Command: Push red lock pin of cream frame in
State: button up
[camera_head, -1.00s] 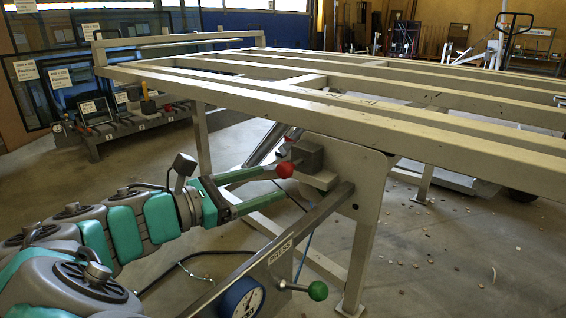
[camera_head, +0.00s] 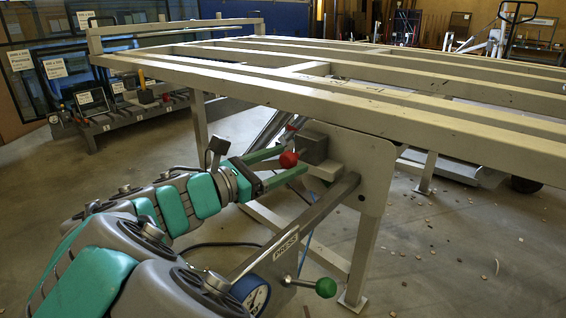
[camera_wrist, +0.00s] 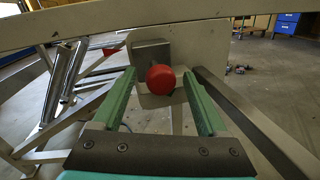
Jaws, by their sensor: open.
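The red lock pin's round knob (camera_head: 288,159) sticks out from a grey block (camera_head: 314,148) under the edge of the cream frame (camera_head: 400,117). In the wrist view the red knob (camera_wrist: 161,78) lies between and slightly beyond the tips of my two green fingers, in front of the grey block (camera_wrist: 152,54). My gripper (camera_head: 294,161) is open, with one finger on each side of the knob. I cannot tell whether either finger touches it. The pin's shaft is hidden behind the knob.
A bar marked PRESS (camera_head: 300,232) runs close below my gripper, with a blue-rimmed gauge (camera_head: 252,293) and a green ball-ended lever (camera_head: 325,287). The frame's leg (camera_head: 362,255) stands to the right. Coin-like bits lie on the open floor at right.

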jog(key=shift+c, duration=0.3)
grip_shut()
dwell(0.3)
dwell(0.8)
